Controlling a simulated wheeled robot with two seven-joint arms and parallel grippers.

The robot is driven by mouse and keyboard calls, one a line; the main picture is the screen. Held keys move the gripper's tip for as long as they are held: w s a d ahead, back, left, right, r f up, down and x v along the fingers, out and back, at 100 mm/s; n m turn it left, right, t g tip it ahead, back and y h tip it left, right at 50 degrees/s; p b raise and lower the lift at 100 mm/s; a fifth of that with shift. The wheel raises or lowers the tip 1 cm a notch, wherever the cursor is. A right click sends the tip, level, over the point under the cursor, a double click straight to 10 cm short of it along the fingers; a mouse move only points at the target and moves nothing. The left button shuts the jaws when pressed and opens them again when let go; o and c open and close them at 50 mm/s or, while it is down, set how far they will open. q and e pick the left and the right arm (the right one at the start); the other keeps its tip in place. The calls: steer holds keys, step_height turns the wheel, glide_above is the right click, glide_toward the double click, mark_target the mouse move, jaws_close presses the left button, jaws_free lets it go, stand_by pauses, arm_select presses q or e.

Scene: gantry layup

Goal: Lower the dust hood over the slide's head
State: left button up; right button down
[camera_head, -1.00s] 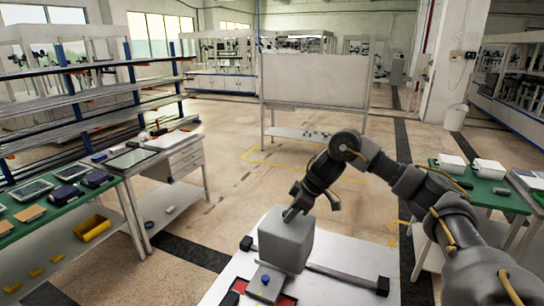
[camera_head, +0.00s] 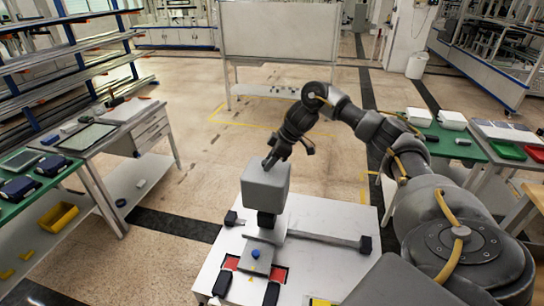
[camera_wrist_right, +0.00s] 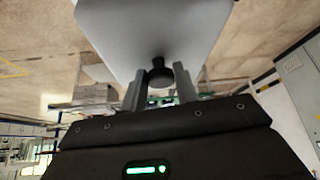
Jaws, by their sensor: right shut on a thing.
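The dust hood (camera_head: 265,187) is a light grey box in the head view, hanging upright from my right gripper (camera_head: 271,162). In the right wrist view the hood (camera_wrist_right: 150,28) fills the top, and its dark knob (camera_wrist_right: 160,76) sits between the two fingers of the gripper (camera_wrist_right: 160,85), which is shut on it. A black block, seemingly the slide's head (camera_head: 266,220), shows just below the hood's lower edge. The hood hides its upper part, so I cannot tell how far it is inside. The slide's grey plate (camera_head: 262,258) with a blue knob lies in front. My left gripper is not in view.
The white bench top (camera_head: 325,215) carries a grey rail (camera_head: 325,239) with black ends, plus red patches by the plate. A green table (camera_head: 455,147) with white boxes stands right. A grey workbench (camera_head: 125,122) stands left. The bench's right part is mostly clear.

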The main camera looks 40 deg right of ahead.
mark_target(273, 170)
steer(key=w+f, duration=0.2)
steer(key=f, duration=0.1)
steer(key=shift+w+a+f+b, duration=0.15)
steer(key=shift+w+f+b, duration=0.1)
steer(key=shift+b, duration=0.15)
steer(key=shift+s+f+b, duration=0.8)
steer(key=shift+s+f, duration=0.25)
steer(key=shift+f, duration=0.2)
steer(key=f+b, duration=0.1)
steer(key=f, duration=0.1)
steer(key=f+b, duration=0.1)
steer(key=f, duration=0.3)
steer(key=shift+w+f+b, duration=0.2)
steer(key=shift+w+b, duration=0.1)
steer(key=shift+b, duration=0.1)
arm_select(q)
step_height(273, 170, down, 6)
steer(key=b, duration=0.1)
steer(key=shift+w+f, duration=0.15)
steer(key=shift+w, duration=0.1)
arm_select(e)
steer(key=shift+f, duration=1.2)
steer(key=shift+w, duration=0.1)
steer(key=c, duration=1)
jaws_free()
